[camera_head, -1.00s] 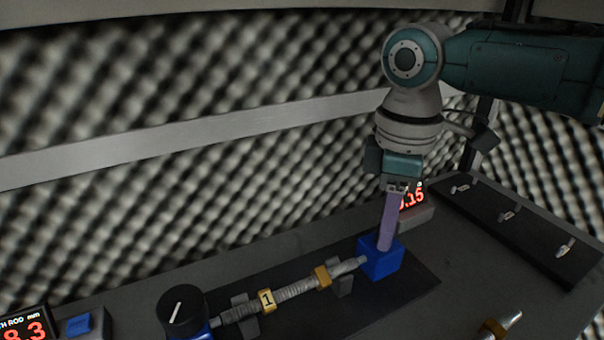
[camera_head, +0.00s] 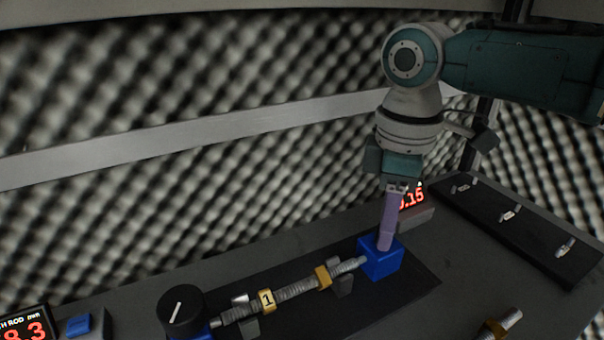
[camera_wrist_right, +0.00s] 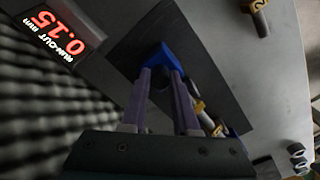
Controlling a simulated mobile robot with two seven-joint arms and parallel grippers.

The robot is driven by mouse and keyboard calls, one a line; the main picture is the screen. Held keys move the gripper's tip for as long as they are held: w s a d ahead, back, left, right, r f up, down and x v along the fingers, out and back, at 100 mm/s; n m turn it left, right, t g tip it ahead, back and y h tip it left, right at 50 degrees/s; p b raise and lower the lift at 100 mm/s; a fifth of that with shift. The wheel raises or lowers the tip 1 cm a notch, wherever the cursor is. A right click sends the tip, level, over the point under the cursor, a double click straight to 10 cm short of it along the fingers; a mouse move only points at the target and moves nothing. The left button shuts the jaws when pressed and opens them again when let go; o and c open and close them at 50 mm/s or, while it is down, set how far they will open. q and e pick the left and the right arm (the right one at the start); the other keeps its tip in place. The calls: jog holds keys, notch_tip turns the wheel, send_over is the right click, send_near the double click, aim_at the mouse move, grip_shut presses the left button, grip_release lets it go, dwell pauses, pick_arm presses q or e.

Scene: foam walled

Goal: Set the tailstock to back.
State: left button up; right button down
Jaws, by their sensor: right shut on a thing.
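The blue tailstock block (camera_head: 380,262) stands on the dark base plate at the right end of the rod (camera_head: 295,289). The rod's tip meets or nearly meets the block; I cannot tell which. My right gripper (camera_head: 385,243) points down with its purple fingers on top of the block and is shut on it. In the right wrist view the fingers (camera_wrist_right: 165,75) reach the blue block (camera_wrist_right: 166,58); the exact contact is partly hidden. The rod carries a yellow tag marked 1 and a second yellow collar. My left gripper is not in view.
A black dial (camera_head: 181,311) sits on a blue block at the rod's left end. A red display reading 0.15 (camera_head: 411,199) stands behind the tailstock. A second rod (camera_head: 500,326) lies front right. A dark rack (camera_head: 525,232) is at right; foam walls stand behind.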

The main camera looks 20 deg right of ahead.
dwell(0.3)
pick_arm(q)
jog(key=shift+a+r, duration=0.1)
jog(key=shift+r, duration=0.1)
pick_arm(e)
jog(key=shift+w+d, duration=0.1)
jog(key=shift+d, duration=1.35)
jog(key=c, duration=0.7)
grip_release()
jog(key=shift+d, duration=0.1)
jog(key=shift+o, duration=0.2)
jog(key=shift+r, duration=0.1)
pick_arm(q)
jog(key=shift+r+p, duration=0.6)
jog(key=shift+p, duration=0.15)
pick_arm(e)
notch_tip(320, 180, up, 10)
jog(key=shift+f, duration=0.2)
